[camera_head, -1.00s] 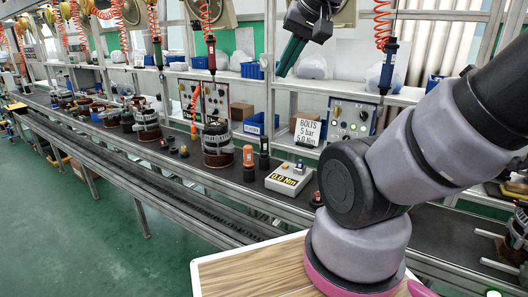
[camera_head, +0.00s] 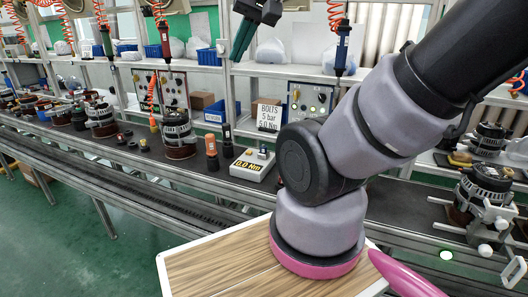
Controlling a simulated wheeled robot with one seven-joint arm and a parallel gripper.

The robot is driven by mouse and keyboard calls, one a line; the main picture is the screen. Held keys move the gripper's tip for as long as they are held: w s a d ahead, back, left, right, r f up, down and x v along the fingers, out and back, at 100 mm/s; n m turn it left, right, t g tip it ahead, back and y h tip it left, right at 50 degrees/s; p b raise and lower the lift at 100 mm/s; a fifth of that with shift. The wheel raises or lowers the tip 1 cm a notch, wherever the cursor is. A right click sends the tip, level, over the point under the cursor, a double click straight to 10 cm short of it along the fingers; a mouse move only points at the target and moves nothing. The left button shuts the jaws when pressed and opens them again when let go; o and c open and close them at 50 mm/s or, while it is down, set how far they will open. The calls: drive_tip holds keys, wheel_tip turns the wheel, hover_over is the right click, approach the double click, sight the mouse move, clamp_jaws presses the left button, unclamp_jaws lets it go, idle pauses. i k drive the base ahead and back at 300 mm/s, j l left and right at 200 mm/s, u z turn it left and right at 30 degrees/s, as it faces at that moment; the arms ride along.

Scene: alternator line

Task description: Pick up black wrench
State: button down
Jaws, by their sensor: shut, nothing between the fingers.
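I cannot make out a black wrench anywhere in the head view. My gripper (camera_head: 238,58) hangs at the top centre, a dark body with teal fingers pointing down. Its fingers are together and hold nothing. It appears in front of the upper shelf, above the bench. Most of my arm between the shoulder and the gripper is out of view at the upper right.
The dark conveyor bench (camera_head: 330,185) carries several alternators, including one at the centre (camera_head: 178,135). An orange-topped tool (camera_head: 211,150), a dark upright tool (camera_head: 227,145) and a torque display (camera_head: 250,165) stand nearby. A bolts sign (camera_head: 268,116) stands behind. A wood-topped surface (camera_head: 215,270) is in front.

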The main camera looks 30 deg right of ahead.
sight(226, 127)
drive_tip(key=i+j+z, duration=0.2)
drive_tip(key=i+j, duration=0.2)
drive_tip(key=i+j+z, duration=0.2)
drive_tip(key=i+j, duration=0.15)
drive_tip(key=i+j+z, duration=0.2)
drive_tip(key=j, duration=0.4)
drive_tip(key=i, duration=0.15)
